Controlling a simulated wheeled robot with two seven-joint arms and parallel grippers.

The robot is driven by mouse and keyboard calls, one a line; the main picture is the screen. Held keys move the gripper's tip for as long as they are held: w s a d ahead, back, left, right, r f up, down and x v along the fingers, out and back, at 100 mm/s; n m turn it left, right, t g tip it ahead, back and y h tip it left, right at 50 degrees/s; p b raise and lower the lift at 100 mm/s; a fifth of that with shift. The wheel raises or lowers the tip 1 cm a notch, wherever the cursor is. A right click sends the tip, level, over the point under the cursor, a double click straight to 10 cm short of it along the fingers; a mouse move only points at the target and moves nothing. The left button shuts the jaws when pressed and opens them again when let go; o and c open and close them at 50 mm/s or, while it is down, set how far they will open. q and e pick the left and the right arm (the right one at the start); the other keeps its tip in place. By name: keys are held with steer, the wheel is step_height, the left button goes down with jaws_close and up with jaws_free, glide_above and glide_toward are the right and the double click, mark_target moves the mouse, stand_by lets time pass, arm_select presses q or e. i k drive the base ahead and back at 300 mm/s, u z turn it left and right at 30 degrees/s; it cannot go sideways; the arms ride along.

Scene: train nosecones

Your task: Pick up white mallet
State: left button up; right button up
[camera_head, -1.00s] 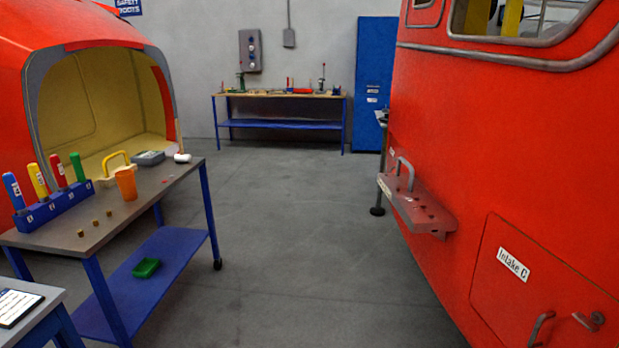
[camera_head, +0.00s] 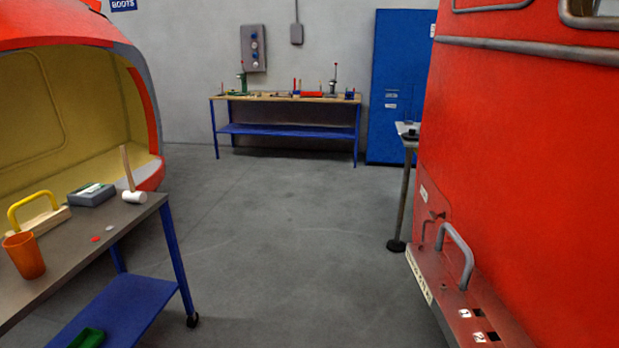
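The white mallet (camera_head: 134,196) stands at the far right corner of the near workbench (camera_head: 75,260), on the left of the view. Its white head rests on the bench top and its wooden handle points up, leaning slightly left. A grey box (camera_head: 91,195) is just left of it. Neither of my grippers shows in the view.
An orange cup (camera_head: 24,256) and a yellow-handled tool (camera_head: 38,215) stand on the bench. The yellow-lined red nosecone (camera_head: 152,120) is behind it. A red train body (camera_head: 530,180) with a step and handle (camera_head: 457,256) fills the right. The grey floor (camera_head: 290,240) between is clear.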

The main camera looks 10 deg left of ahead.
mark_target(132, 195)
steer(key=u, duration=0.85)
steer(key=i, duration=3.3)
steer(key=u, duration=1.9)
